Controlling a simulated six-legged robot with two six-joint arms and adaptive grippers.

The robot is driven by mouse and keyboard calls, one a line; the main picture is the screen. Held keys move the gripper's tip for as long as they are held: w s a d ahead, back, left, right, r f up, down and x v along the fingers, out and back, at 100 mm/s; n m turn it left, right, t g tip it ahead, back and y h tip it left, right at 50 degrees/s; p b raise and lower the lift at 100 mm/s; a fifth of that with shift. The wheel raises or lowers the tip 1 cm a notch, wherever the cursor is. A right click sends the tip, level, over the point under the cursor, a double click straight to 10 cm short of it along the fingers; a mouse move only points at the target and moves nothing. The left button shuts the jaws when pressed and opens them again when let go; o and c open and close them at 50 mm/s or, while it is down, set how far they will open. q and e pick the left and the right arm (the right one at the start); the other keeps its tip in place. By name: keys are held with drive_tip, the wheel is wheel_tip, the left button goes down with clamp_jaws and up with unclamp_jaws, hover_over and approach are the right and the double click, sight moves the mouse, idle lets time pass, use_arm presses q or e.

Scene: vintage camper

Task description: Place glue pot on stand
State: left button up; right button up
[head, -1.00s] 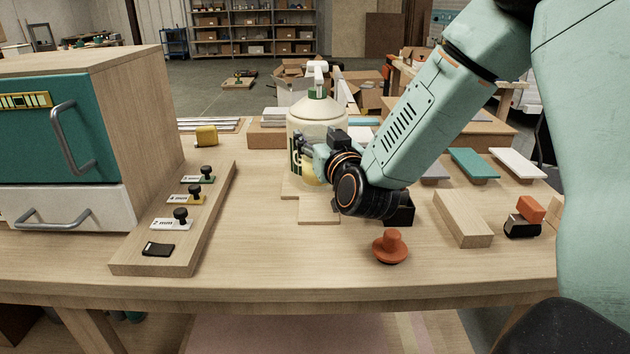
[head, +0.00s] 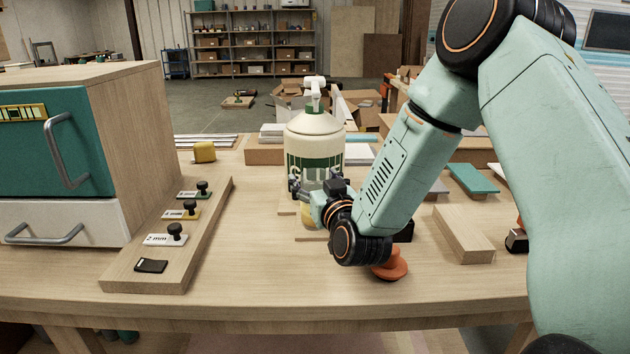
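A cream bottle with a green label and white pump top, which I take as the glue pot (head: 314,130), stands upright near the middle of the table. A low pale wooden piece, possibly the stand (head: 287,211), shows at its front left. My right gripper (head: 306,187) is in front of the bottle's lower part, its fingers at the label's lower edge. Whether the fingers touch or grip it is hidden. A yellowish patch (head: 307,213) shows just below the gripper; I cannot tell what it belongs to. The bottle's base is mostly hidden. My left gripper is not in view.
A teal and white drawer cabinet (head: 130,150) and a board with several stamps (head: 190,240) stand at left. An orange knob (head: 392,266) sits beside my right wrist. A wooden block (head: 463,233) lies at right. A yellow object (head: 204,152) is behind. The front middle is clear.

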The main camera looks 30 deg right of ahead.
drive_tip(key=shift+w+d+f, duration=0.1)
drive_tip(key=shift+d+f, duration=0.05)
drive_tip(key=p+v, duration=0.1)
drive_tip(key=v, duration=1.1)
